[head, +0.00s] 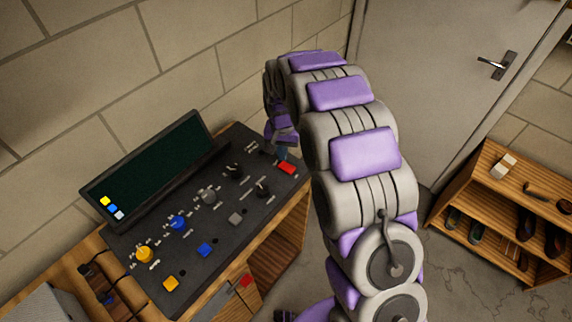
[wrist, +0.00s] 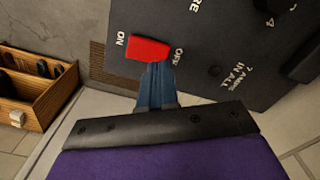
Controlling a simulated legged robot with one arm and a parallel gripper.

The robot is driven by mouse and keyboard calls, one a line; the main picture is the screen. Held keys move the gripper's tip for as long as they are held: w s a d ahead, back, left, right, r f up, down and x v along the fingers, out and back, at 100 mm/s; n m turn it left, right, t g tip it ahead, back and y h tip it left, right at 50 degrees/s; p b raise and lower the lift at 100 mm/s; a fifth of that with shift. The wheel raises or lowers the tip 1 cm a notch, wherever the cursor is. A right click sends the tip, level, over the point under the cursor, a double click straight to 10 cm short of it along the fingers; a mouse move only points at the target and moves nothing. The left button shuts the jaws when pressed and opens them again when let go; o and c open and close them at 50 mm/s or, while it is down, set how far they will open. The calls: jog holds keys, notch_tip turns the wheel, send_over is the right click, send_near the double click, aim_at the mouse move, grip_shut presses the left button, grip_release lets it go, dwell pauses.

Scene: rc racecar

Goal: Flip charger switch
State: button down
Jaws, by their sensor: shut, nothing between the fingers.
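The red charger switch (head: 286,168) sits near the right end of the dark control panel (head: 190,265). In the wrist view the red switch (wrist: 149,50) lies between an ON label on its left and an OFF label on its right. My gripper (wrist: 157,68) has its blue fingers shut and empty. Its tips are at the switch's lower edge, nearer the OFF side; I cannot tell whether they touch it. In the head view my gripper (head: 282,153) is just above the switch, partly hidden by my arm. Which way the switch is tipped is unclear.
The panel also bears yellow (head: 145,254), blue (head: 178,222) and grey (head: 208,196) knobs, black knobs and coloured buttons. A dark screen (head: 150,170) stands behind it against the wall. A wooden shelf with shoes (head: 500,215) and a door (head: 430,90) are at right.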

aim_at(283, 165)
jog(key=shift+r+p, duration=0.65)
jog(key=shift+r, duration=1.3)
